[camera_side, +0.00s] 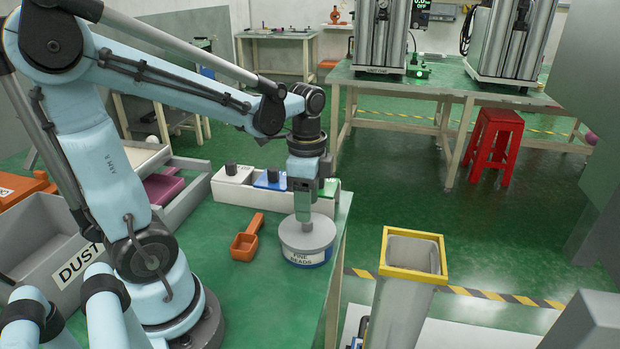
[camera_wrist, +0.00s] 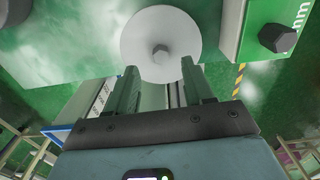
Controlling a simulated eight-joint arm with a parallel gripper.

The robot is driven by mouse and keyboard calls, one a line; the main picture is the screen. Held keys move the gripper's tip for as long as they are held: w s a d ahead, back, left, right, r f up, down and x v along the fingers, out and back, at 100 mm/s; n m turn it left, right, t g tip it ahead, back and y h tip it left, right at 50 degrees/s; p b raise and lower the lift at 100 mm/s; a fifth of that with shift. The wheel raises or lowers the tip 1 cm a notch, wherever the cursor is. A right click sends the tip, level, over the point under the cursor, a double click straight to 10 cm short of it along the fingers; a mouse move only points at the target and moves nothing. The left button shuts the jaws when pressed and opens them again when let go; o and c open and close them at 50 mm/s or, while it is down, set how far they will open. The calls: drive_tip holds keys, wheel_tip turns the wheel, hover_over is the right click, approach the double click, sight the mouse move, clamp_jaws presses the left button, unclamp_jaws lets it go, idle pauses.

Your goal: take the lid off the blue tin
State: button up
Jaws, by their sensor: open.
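The blue tin (camera_side: 306,259), with a white label reading "FINE BEADS", stands upright on the green table near its right edge. A round grey lid (camera_side: 316,237) sits on it. In the wrist view the lid (camera_wrist: 138,38) is a pale disc with a small grey knob (camera_wrist: 160,52) at its centre. My gripper (camera_side: 303,217) points down directly over the lid in the side view, and its fingers hide the knob there. In the wrist view my gripper (camera_wrist: 159,68) is open, with one finger to each side of the knob's line and nothing held.
An orange scoop (camera_side: 247,240) lies left of the tin. Behind is a row of white, blue and green blocks with dark knobs (camera_side: 270,180). A grey DUST bin (camera_side: 45,240) is at left. A yellow-rimmed column (camera_side: 403,285) stands right of the table edge.

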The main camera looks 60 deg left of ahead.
sight(307, 227)
drive_tip(key=shift+f, duration=2.1)
clamp_jaws()
